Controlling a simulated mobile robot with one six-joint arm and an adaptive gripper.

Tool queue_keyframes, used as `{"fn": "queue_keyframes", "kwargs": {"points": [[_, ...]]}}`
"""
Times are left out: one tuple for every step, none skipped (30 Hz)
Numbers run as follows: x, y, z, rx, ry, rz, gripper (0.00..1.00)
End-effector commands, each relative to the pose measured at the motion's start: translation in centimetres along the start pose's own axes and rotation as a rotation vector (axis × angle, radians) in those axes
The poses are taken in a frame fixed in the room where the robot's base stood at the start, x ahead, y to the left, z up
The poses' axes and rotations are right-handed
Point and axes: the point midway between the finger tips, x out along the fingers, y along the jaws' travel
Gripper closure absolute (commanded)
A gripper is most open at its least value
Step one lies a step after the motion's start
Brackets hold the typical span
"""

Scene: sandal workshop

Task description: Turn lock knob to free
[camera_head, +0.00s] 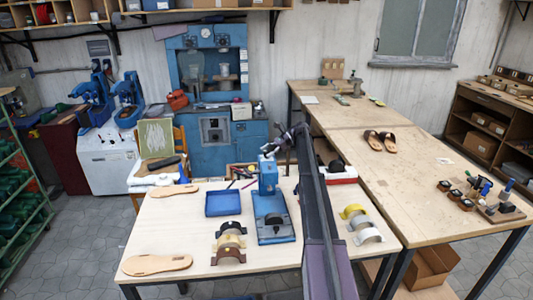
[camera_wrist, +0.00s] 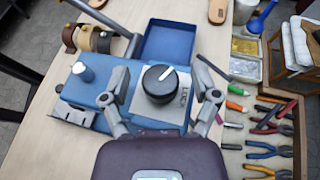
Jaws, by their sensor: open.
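The lock knob (camera_wrist: 156,86) is round and black with a white pointer line. It sits on a pale plate (camera_wrist: 183,112) marked "LOCK" on the blue press (camera_wrist: 85,92). In the wrist view the pointer slants to the upper right. My gripper (camera_wrist: 162,84) is open, with one finger left of the knob and one right of it. I see no clear contact with either finger. In the head view my gripper (camera_head: 269,154) is at the top of the blue press (camera_head: 268,182); I cannot make out the knob there.
A blue tray (camera_head: 223,203) lies left of the press. Brown and tan curved straps (camera_head: 229,242) stand in front of it, and yellow and white ones (camera_head: 355,213) to the right. Pliers and screwdrivers lie in a tool tray (camera_wrist: 232,155). Sandal soles (camera_head: 157,264) lie at the table's left.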

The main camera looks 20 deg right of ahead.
Motion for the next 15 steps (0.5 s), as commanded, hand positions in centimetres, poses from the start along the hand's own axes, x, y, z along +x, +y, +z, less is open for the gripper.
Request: {"fn": "queue_keyframes", "kwargs": {"points": [[-0.01, -0.02, 0.00, 0.000, 0.000, 0.000, 0.22], [-0.01, -0.01, 0.01, 0.000, 0.000, -0.001, 0.22], [-0.01, -0.01, 0.01, 0.000, 0.000, -0.002, 0.22], [-0.01, 0.00, 0.01, 0.001, 0.000, -0.003, 0.22], [-0.01, 0.01, 0.01, 0.002, 0.000, -0.006, 0.22], [0.00, 0.02, 0.02, 0.003, 0.000, -0.010, 0.22], [0.00, 0.03, 0.02, 0.005, 0.000, -0.014, 0.22], [0.00, 0.04, 0.02, 0.007, 0.000, -0.020, 0.22], [0.02, 0.07, 0.03, 0.010, -0.001, -0.028, 0.22], [0.02, 0.10, 0.03, 0.013, -0.001, -0.035, 0.22], [0.02, 0.12, 0.04, 0.017, -0.001, -0.044, 0.22], [0.03, 0.13, 0.03, 0.023, -0.001, -0.058, 0.22], [0.04, 0.17, 0.04, 0.028, -0.001, -0.069, 0.22], [0.04, 0.19, 0.04, 0.033, -0.001, -0.082, 0.22], [0.05, 0.21, 0.04, 0.040, 0.000, -0.101, 0.22]]}}
